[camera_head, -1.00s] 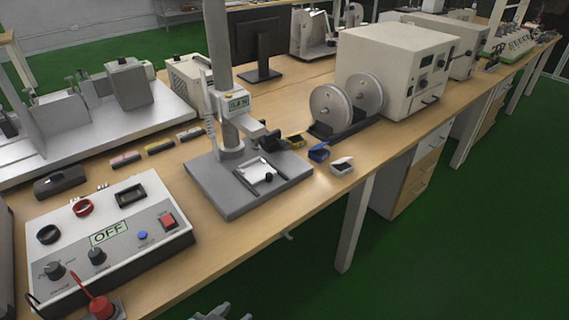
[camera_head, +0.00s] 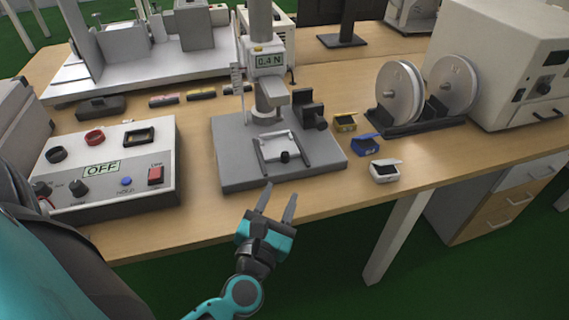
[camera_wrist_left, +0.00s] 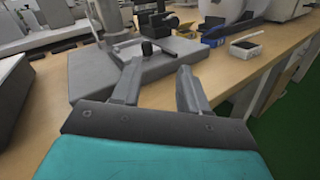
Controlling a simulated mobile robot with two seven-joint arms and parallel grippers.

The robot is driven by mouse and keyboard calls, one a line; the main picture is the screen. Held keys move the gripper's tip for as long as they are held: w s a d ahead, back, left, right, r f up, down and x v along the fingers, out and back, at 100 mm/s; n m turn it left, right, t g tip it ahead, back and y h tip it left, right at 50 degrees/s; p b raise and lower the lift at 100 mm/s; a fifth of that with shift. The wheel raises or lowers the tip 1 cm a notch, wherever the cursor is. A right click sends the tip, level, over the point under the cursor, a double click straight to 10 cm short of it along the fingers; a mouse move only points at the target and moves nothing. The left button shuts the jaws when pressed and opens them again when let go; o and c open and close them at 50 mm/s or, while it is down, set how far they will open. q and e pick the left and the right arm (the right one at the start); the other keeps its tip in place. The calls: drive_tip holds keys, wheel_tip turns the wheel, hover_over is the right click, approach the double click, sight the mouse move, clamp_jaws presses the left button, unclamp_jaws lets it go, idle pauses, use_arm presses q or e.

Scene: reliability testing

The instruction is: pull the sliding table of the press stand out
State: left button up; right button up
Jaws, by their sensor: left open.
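The press stand has a grey base plate (camera_head: 229,165), a round column and a readout showing about 0.4 N. Its sliding table (camera_head: 277,143) is a small light plate between two dark rails, with a black knob (camera_head: 285,156) at its front. My left gripper (camera_head: 280,190) is open and empty, just in front of the stand's front edge, with its fingers toward the knob. In the left wrist view the open fingers (camera_wrist_left: 158,85) point at the stand, and the knob (camera_wrist_left: 147,47) shows beyond them, apart from them. My right gripper is not in view.
A control box (camera_head: 106,165) reading OFF stands left of the stand. Small yellow (camera_head: 345,121), blue (camera_head: 366,144) and white (camera_head: 385,171) boxes lie to its right. A device with two discs (camera_head: 400,92) stands farther right. The table's front strip is clear.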

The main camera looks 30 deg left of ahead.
sight(284, 159)
use_arm(q)
drive_tip(key=n, duration=0.2)
drive_tip(key=a+n+g+y, duration=0.1)
drive_tip(key=n, duration=0.1)
drive_tip(key=shift+w+a+f, duration=0.1)
drive_tip(key=shift+a+f, duration=0.05)
drive_tip(key=shift+f, duration=0.25)
drive_tip(key=shift+w+a+n+y, duration=0.15)
drive_tip(key=shift+w+n+y, duration=0.05)
drive_tip(key=shift+n+y, duration=0.1)
drive_tip(key=p+x, duration=0.1)
drive_tip(key=x, duration=1.1)
drive_tip(key=shift+w, duration=0.1)
drive_tip(key=shift+c, duration=0.4)
clamp_jaws()
